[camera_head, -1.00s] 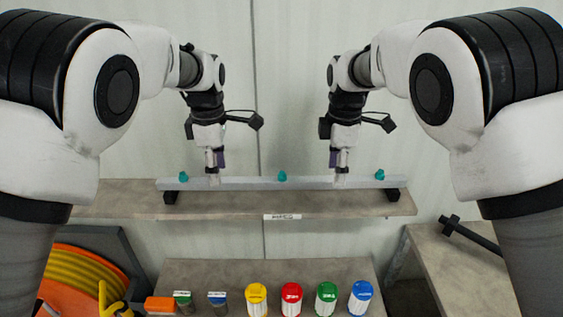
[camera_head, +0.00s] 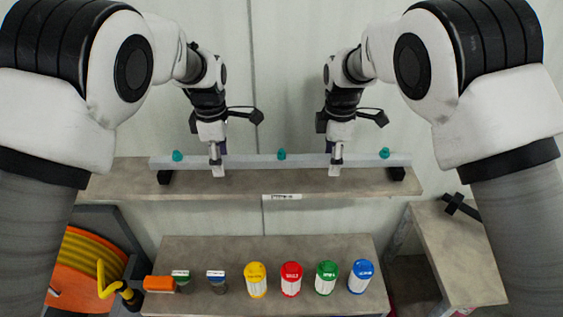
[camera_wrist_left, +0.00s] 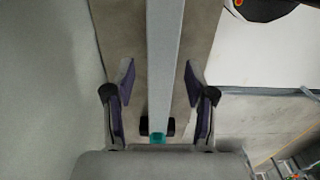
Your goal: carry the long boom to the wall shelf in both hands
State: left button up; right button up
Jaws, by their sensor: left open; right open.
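The long boom (camera_head: 250,161), a pale grey bar with teal knobs on top, lies level across the wall shelf (camera_head: 230,184) on two black supports. My left gripper (camera_head: 217,170) is at the boom's left part, and my right gripper (camera_head: 336,168) at its right part. In the left wrist view the boom (camera_wrist_left: 164,60) runs between the open, dark-padded fingers of my left gripper (camera_wrist_left: 160,105), with a gap on each side. A teal knob and a black support show near the bottom of that view. The right gripper is open around the boom; its far finger is hidden.
An orange hose reel (camera_head: 90,255) is at lower left. A side table (camera_head: 450,240) with a black tool is at right.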

pick_arm(q)
jog(key=shift+s+f, duration=0.15)
jog(key=shift+f, duration=0.2)
pick_arm(e)
jog(key=shift+s+f, duration=0.15)
jog(key=shift+f, duration=0.25)
pick_arm(q)
jog(key=shift+w+f, duration=0.15)
jog(key=shift+w, duration=0.05)
pick_arm(e)
jog(key=shift+w+f, duration=0.15)
jog(key=shift+w, duration=0.05)
pick_arm(q)
grip_shut()
pick_arm(e)
grip_shut()
jog(key=shift+r, duration=0.2)
